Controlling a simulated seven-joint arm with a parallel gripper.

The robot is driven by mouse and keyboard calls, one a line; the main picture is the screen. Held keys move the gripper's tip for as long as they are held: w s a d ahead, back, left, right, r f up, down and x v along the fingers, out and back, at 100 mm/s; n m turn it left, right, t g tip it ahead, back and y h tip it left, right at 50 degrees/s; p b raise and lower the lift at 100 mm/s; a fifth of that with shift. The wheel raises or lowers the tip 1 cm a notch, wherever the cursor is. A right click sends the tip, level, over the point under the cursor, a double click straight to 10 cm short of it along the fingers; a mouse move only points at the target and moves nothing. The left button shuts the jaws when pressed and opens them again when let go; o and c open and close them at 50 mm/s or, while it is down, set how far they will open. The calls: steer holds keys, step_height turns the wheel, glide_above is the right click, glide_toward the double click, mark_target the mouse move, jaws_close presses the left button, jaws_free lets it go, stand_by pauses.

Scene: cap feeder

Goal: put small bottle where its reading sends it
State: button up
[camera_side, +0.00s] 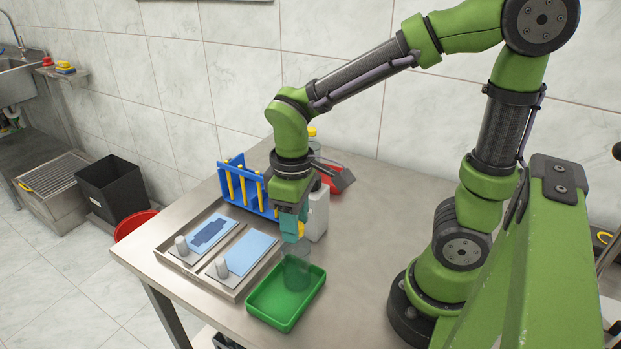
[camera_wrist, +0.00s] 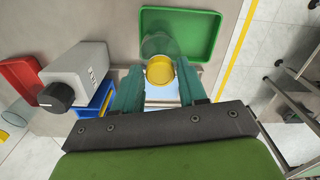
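The small bottle is clear with a yellow cap. Its see-through body (camera_side: 297,268) shows over the far part of the green tray (camera_side: 256,303) in the side view, roughly upright; I cannot tell whether its base touches the tray floor. My gripper (camera_side: 294,226) points down at the cap, its teal fingertips close on either side of it. In the wrist view the yellow cap (camera_wrist: 160,71) fills the gap between the fingers (camera_wrist: 160,78), and the clear body (camera_wrist: 160,44) shows beyond it against the green tray (camera_wrist: 205,22). Any reading on this bottle is not visible.
A metal tray (camera_side: 238,293) with two blue pads lies left of the green tray. Another yellow-capped bottle (camera_side: 312,132) is partly hidden by my arm.

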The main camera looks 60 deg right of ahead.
steer(key=shift+o, duration=1.3)
steer(key=shift+r, duration=0.15)
step_height(320, 180, up, 12)
steer(key=s+d+m+t, duration=0.1)
steer(key=m+t, duration=0.1)
steer(key=d+f+m+t+y, duration=0.1)
steer(key=m+t, duration=0.1)
steer(key=t, duration=0.1)
steer(key=s+d+f+m+t+y, duration=0.1)
steer(key=m+t, duration=0.1)
steer(key=shift+s+f+m, duration=0.2)
steer(key=shift+s+m, duration=0.1)
